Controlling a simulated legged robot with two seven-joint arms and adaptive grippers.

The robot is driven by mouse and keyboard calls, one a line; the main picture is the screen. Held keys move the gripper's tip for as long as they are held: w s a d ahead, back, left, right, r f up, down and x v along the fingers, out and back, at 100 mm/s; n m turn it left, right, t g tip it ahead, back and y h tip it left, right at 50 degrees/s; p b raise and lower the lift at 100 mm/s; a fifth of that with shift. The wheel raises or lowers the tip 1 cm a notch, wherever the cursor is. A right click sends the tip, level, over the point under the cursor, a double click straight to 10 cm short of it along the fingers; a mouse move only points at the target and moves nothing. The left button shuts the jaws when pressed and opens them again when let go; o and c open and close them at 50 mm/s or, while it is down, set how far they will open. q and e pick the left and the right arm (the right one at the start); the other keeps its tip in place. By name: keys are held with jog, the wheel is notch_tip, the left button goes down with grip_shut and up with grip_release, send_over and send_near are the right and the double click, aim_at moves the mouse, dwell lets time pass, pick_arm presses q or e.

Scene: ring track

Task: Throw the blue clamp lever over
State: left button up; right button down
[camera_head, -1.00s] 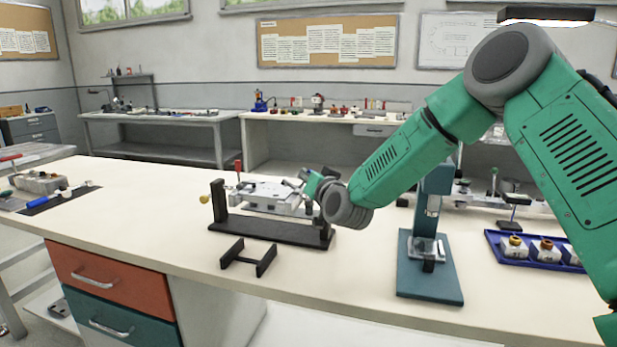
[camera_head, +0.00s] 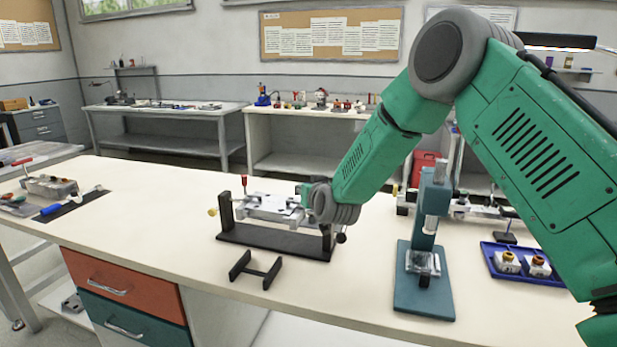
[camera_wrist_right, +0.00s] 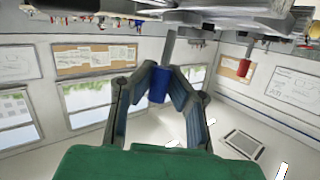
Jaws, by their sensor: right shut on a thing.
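The blue clamp lever (camera_wrist_right: 158,84) shows in the right wrist view as a blue grip on a grey shaft. My right gripper (camera_wrist_right: 161,72) is shut on it, with a finger on each side. In the head view my right gripper (camera_head: 304,194) is at the right end of the grey clamping fixture (camera_head: 268,206), and my wrist hides the blue lever there. A red lever stands upright at the fixture's left end (camera_head: 225,182), and it also shows in the right wrist view (camera_wrist_right: 238,66). My left gripper is not in view.
The fixture sits on a black stand (camera_head: 270,241) on the cream bench. A small black bracket (camera_head: 255,270) lies in front. A teal press (camera_head: 424,285) and a blue tray (camera_head: 520,272) stand to the right. The bench left of the fixture is mostly clear.

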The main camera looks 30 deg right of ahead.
jog(key=shift+w+a+n+g+p, duration=0.3)
jog(key=shift+n+g+p, duration=0.25)
jog(key=shift+p, duration=0.5)
jog(key=shift+f, duration=0.1)
jog(key=shift+s, duration=0.1)
jog(key=c, duration=1.5)
grip_release()
